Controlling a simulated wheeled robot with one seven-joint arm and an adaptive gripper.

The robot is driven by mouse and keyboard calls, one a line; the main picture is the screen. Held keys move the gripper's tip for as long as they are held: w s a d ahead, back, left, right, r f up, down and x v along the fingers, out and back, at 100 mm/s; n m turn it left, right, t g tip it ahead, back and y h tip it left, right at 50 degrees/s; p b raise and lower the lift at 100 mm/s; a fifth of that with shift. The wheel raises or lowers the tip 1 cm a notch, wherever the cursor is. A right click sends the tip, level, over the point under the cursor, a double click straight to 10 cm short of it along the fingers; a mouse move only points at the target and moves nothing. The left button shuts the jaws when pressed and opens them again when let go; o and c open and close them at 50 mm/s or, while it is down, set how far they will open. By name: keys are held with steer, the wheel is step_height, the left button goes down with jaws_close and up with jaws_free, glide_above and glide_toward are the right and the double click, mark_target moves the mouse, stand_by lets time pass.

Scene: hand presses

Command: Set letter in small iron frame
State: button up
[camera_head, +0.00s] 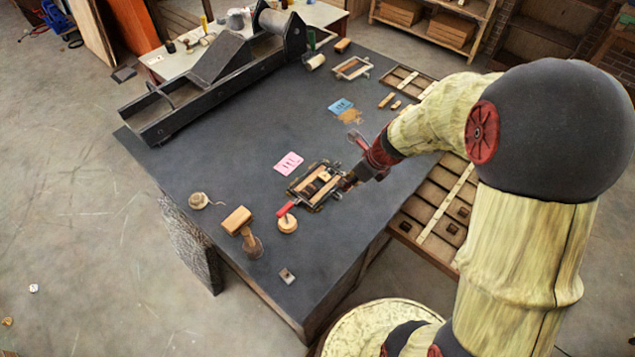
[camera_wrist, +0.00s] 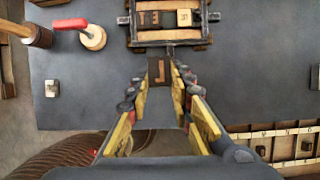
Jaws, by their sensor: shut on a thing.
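The small iron frame (camera_head: 317,186) lies on the dark table top, with wooden pieces inside. In the wrist view the frame (camera_wrist: 168,43) is at the top, holding a dark letter block (camera_wrist: 150,18) and a pale one (camera_wrist: 184,18). My gripper (camera_wrist: 159,88) is shut on a dark letter block (camera_wrist: 158,68) whose face has a J- or L-like mark. The block is just short of the frame's near side in that view; its height above the table is unclear. In the head view my gripper (camera_head: 351,180) is at the frame's right side and the held block is hard to make out.
A red-handled roller (camera_head: 287,220), a mallet (camera_head: 238,220) and a twine spool (camera_head: 199,201) lie left of and in front of the frame. A compartmented type case (camera_head: 430,207) is on the right. The long press (camera_head: 205,85) stands at the back left. The table's middle is mostly clear.

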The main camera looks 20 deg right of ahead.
steer(key=w+a+f, duration=0.1)
steer(key=w+f, duration=0.2)
steer(key=w+a+f+b, duration=0.1)
steer(key=w+a+f, duration=0.1)
steer(key=w, duration=0.2)
steer(key=w+a+f, duration=0.1)
steer(key=w+f, duration=0.2)
steer(key=w, duration=0.1)
steer(key=shift+w+a+f+b, duration=0.15)
steer(key=shift+a+f+b, duration=0.15)
steer(key=shift+w+a+f, duration=0.15)
steer(key=shift+w+f, duration=0.1)
steer(key=shift+f, duration=0.2)
step_height(320, 180, down, 3)
steer(key=shift+w+r+b, duration=0.15)
steer(key=shift+r+b, duration=0.05)
steer(key=shift+b, duration=0.35)
steer(key=shift+f, duration=0.3)
steer(key=shift+f, duration=0.15)
